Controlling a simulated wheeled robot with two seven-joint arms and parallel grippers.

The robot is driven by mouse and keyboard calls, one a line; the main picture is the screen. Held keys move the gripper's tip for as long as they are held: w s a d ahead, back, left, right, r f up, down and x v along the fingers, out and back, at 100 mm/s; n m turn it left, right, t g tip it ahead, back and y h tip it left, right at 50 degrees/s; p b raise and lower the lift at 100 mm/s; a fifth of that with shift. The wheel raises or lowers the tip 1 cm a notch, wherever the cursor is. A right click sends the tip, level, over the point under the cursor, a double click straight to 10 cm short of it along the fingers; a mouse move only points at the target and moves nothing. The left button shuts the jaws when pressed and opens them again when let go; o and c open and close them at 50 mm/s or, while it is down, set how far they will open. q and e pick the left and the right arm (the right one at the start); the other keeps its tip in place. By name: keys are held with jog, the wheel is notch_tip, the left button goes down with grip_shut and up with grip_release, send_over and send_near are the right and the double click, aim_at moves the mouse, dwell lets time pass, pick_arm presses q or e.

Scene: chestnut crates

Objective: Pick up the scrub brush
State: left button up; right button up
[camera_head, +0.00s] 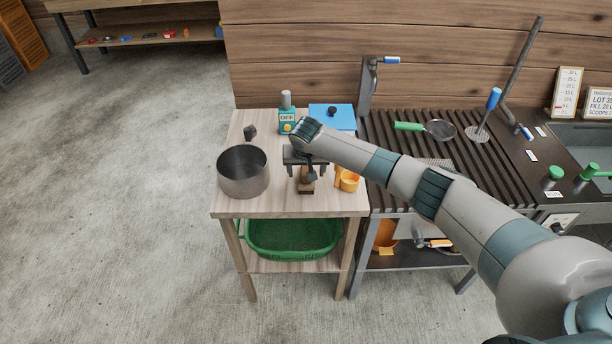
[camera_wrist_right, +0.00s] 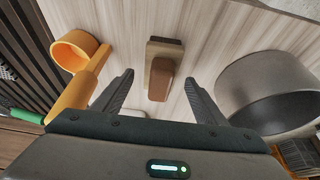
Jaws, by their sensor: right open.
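The brown wooden block that appears to be the scrub brush (camera_head: 306,188) is on the light wooden table (camera_head: 335,204), between the steel pot and the orange scoop. The right wrist view shows it as a brown block (camera_wrist_right: 160,72) with a darker part at one end. My right gripper (camera_head: 306,172) points down over the brush and partly hides it in the head view. Its fingers (camera_wrist_right: 159,78) are open, one on each side of the brush in the picture, with gaps visible. I cannot tell their exact height above it. My left gripper is not in view.
A steel pot (camera_head: 243,182) stands left of the brush, and an orange scoop (camera_head: 348,181) lies close on the right. Behind are a teal device marked OFF (camera_head: 287,122), a blue board (camera_head: 336,112) and a small dark object (camera_head: 250,132). The table's front strip is clear.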

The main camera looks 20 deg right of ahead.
aim_at(306, 169)
jog(key=shift+x, duration=0.95)
jog(key=c, duration=1.2)
jog(key=shift+c, duration=0.2)
notch_tip(306, 169, up, 9)
jog(key=b, duration=0.2)
jog(key=shift+r+b, duration=0.15)
jog(key=shift+b, duration=0.2)
jog(key=shift+r, duration=0.4)
